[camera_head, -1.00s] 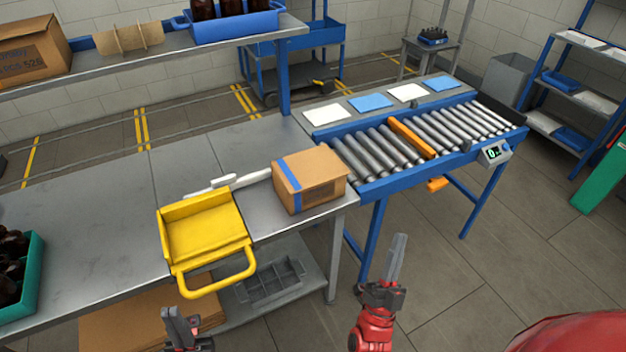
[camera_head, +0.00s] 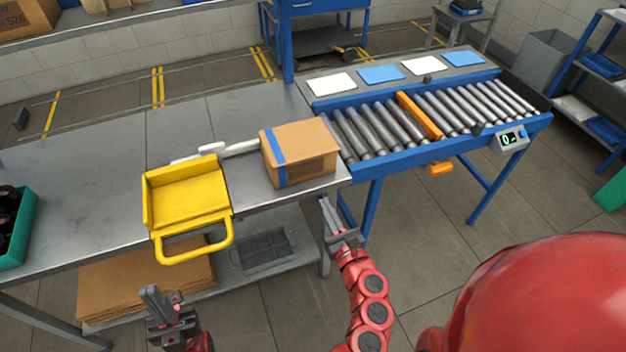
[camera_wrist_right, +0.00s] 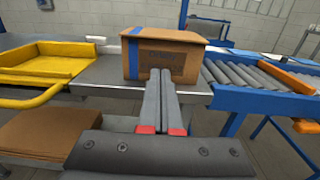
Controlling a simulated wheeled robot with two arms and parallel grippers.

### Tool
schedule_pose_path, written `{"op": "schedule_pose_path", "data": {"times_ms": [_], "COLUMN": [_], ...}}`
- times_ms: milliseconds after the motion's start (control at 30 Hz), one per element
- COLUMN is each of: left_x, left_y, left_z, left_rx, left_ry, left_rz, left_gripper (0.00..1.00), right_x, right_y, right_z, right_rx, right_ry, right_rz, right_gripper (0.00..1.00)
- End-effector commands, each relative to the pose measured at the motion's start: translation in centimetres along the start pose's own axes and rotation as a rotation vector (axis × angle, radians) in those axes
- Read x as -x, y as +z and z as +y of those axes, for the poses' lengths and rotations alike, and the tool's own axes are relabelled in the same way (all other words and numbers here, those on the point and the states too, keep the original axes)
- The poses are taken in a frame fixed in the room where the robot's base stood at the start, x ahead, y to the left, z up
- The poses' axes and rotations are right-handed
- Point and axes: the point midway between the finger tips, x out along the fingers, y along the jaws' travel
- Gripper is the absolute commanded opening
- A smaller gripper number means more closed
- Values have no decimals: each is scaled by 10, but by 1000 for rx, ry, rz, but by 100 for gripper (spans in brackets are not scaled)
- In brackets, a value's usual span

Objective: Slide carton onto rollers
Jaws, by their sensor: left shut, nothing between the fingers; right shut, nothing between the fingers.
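The carton (camera_head: 300,155) is a closed brown box with a blue tape strip, upright at the right end of the grey bench, beside the rollers. It also shows in the right wrist view (camera_wrist_right: 165,55). The grey rollers (camera_head: 375,132) sit in a blue conveyor frame (camera_head: 400,155) right of the bench. My right gripper (camera_head: 325,203) is shut and empty, just in front of the bench edge below the carton; in the wrist view its fingers (camera_wrist_right: 160,80) point at the carton's front face. I cannot tell whether they touch it. My left gripper (camera_head: 152,295) is shut and empty, low in front of the bench.
A yellow tray with a handle (camera_head: 188,200) sits on the bench left of the carton. A white bar (camera_head: 240,148) lies behind them. A green crate of bottles (camera_head: 15,230) stands at far left.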

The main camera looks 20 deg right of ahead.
Motion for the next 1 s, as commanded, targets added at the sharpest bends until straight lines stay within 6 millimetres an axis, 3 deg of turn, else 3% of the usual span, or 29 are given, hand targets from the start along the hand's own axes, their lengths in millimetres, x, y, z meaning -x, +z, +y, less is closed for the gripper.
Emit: {"op": "schedule_pose_path", "data": {"times_ms": [167, 600, 800, 1000], "left_x": [-8, -28, -30, -30], "left_y": [-1, -5, -5, -5], "left_z": [0, -1, -2, -2], "left_rx": [0, 0, 0, 0], "left_ry": [0, 0, 0, 0], "left_rz": [0, 0, 0, 0], "left_gripper": [0, 0, 0, 0], "right_x": [-25, -112, -131, -136], "right_y": [2, 1, -1, -2], "right_z": [-1, -1, -1, -2], "right_rx": [4, 6, 5, 6], "right_ry": [0, -1, -2, -6], "right_rz": [1, 3, 5, 4], "right_gripper": [0, 0, 0, 0]}}
